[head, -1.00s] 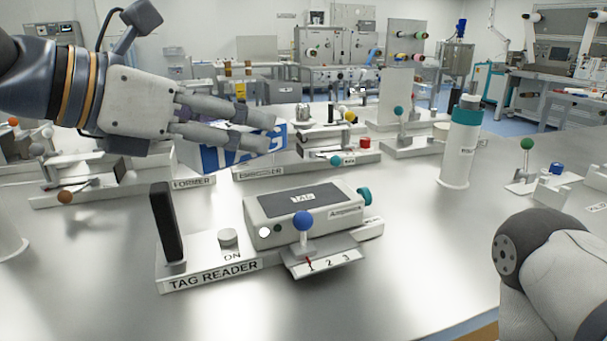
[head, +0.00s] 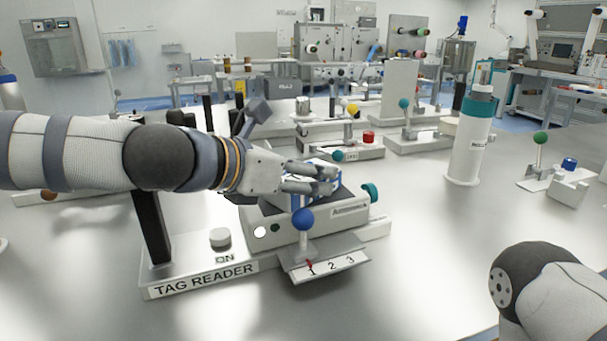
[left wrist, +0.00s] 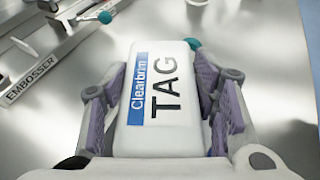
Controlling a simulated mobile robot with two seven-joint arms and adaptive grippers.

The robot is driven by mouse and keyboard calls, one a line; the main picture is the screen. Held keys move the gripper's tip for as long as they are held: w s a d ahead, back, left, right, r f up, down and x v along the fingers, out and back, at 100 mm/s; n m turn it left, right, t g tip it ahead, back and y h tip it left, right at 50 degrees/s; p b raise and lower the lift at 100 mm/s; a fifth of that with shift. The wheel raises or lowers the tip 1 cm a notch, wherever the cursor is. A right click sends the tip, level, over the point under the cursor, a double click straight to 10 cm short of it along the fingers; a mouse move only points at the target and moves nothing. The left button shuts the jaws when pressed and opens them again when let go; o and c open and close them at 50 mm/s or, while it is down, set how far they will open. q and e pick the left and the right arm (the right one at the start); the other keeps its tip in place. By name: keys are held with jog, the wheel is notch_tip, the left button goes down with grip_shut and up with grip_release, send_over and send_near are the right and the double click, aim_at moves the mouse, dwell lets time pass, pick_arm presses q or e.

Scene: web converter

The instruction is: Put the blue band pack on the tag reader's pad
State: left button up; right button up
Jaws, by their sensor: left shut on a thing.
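The blue band pack (left wrist: 165,95) is white with a blue stripe and the words "Clearbrim TAG" in the left wrist view. My left gripper (left wrist: 172,105) is shut on its two sides. In the head view the left gripper (head: 325,180) is over the top of the tag reader (head: 325,222), and its fingers hide most of the pack. The reader's dark pad (head: 347,196) shows only in part beneath the hand. I cannot tell whether the pack touches the pad. My right gripper is out of view.
A blue-knobbed lever (head: 303,220) stands at the reader's front, above a 1-2-3 plate (head: 328,265). A black upright post (head: 152,228) and a round ON button (head: 220,237) are at its left. A teal-lidded canister (head: 468,145) stands to the right. The front tabletop is clear.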

pick_arm(q)
jog(key=shift+r, duration=0.15)
jog(key=shift+f, duration=0.25)
jog(key=o, duration=1.3)
jog(key=shift+r, duration=0.1)
jog(key=shift+r, duration=0.3)
jog(key=p+v, duration=0.2)
jog(key=v, duration=0.9)
jog(key=shift+s+a+p, duration=0.2)
jog(key=shift+s+p, duration=0.1)
jog(key=shift+s, duration=0.05)
jog(key=shift+s+a+f, duration=0.1)
jog(key=shift+a, duration=0.05)
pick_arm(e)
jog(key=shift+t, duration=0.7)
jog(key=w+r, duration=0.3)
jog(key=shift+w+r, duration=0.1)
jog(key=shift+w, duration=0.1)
